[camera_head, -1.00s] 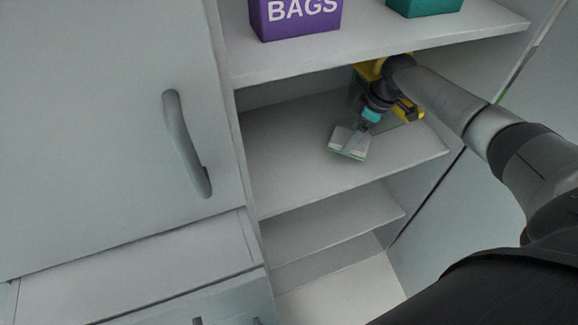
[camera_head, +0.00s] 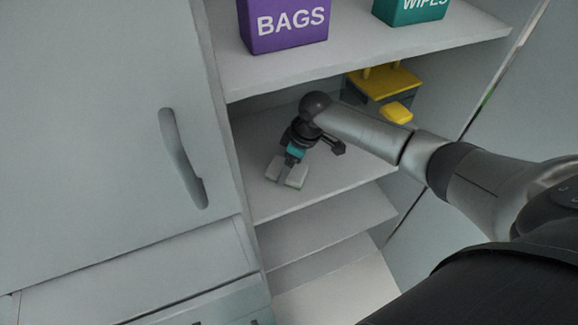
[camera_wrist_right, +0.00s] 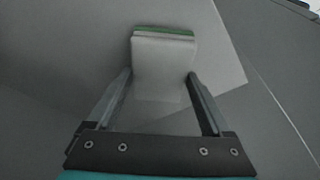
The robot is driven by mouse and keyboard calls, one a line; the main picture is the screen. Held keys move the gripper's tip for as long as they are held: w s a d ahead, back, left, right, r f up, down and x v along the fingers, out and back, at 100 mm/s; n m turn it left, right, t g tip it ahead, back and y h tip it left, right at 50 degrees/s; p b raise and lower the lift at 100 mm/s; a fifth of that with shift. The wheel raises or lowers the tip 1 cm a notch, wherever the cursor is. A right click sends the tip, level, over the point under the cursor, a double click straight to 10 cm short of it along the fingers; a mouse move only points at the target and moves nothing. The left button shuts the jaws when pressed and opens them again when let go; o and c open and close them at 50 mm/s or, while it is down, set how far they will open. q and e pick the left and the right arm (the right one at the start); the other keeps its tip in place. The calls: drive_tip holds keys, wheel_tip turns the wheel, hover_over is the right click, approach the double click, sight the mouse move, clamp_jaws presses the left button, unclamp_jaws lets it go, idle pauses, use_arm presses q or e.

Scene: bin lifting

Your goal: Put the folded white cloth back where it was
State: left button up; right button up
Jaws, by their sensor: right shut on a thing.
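The folded white cloth (camera_head: 298,174) is a small white block with a green edge. My right gripper (camera_head: 287,172) is shut on it, over the left front part of the middle shelf (camera_head: 340,175). In the right wrist view the cloth (camera_wrist_right: 163,62) sits between the two fingers of the right gripper (camera_wrist_right: 160,78), its green edge on the far side. I cannot tell whether the cloth touches the shelf. My left gripper is in neither view.
A dark box with a yellow top (camera_head: 385,80) stands at the back right of the middle shelf. A purple BAGS box (camera_head: 285,25) and a teal WIPES box (camera_head: 412,8) stand on the shelf above. A closed door with a handle (camera_head: 183,160) is at left.

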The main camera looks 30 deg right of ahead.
sight(294, 171)
drive_tip(key=shift+f, duration=0.25)
drive_tip(key=o, duration=1)
drive_tip(key=shift+f, duration=0.15)
drive_tip(key=p+v, duration=0.1)
drive_tip(key=v, duration=0.4)
drive_tip(key=shift+r, duration=0.25)
drive_tip(key=s+d, duration=0.8)
drive_tip(key=s, duration=0.1)
drive_tip(key=shift+f, duration=0.1)
